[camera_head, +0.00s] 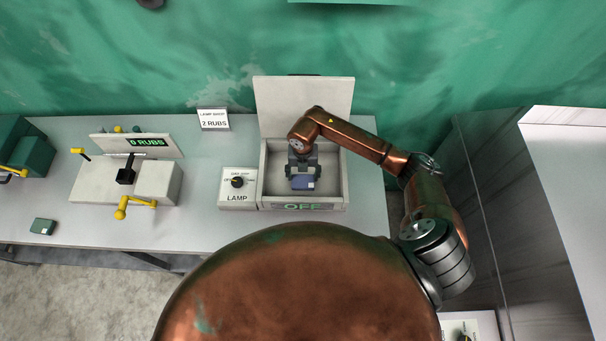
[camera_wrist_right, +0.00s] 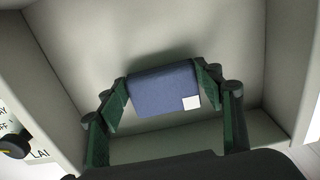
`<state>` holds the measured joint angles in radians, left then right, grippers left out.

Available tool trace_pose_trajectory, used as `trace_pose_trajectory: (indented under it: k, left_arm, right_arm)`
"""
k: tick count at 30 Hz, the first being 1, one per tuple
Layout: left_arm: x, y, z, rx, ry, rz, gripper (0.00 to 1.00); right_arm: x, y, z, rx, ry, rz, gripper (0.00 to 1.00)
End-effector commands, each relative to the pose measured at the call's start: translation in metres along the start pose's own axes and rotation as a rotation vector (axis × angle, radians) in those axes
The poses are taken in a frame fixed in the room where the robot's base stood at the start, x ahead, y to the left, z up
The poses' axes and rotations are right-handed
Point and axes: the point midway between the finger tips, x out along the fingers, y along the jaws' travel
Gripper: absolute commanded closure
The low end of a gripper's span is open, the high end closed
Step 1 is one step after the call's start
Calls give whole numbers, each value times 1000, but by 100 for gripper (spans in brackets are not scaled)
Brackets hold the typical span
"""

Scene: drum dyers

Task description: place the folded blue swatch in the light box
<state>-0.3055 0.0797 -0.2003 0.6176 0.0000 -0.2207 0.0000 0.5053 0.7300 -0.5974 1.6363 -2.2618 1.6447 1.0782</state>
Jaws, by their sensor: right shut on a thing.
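The folded blue swatch (camera_head: 303,183) is between the fingers of my right gripper (camera_head: 302,176), inside the light box (camera_head: 337,180). In the right wrist view the swatch (camera_wrist_right: 160,88) is a blue roll-like fold with a white square at one corner. The right gripper's green fingers (camera_wrist_right: 165,92) press on its two ends. The box floor lies beneath the swatch; I cannot tell whether they touch. The box lid (camera_head: 303,105) stands open, and its front sign reads OFF. My left gripper is not in view.
A lamp switch box (camera_head: 238,198) stands against the light box's left side. A sign reading 2 RUBS (camera_head: 214,120) stands behind it. A rubbing machine (camera_head: 150,180) showing 0 RUBS and a small green block (camera_head: 43,226) are further left. Grey panels (camera_head: 490,190) rise at the right.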

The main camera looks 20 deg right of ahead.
Motion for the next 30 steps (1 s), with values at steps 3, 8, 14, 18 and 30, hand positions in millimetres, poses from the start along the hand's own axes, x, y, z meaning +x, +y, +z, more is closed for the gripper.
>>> trace_pose_trajectory:
  k: [3, 8, 14, 18, 30]
  left_arm:
    - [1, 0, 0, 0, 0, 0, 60]
    - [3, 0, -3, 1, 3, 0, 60]
    - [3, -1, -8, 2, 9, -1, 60]
    - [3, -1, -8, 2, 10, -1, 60]
    - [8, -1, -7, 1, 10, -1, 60]
  right_arm:
    - [1, 0, 0, 0, 0, 0, 62]
    - [3, 0, 0, 0, 1, 0, 35]
    - [3, 0, 0, 0, 1, 0, 22]
    - [3, 0, 0, 0, 1, 0, 22]
    - [-29, 1, 1, -3, -4, 2, 22]
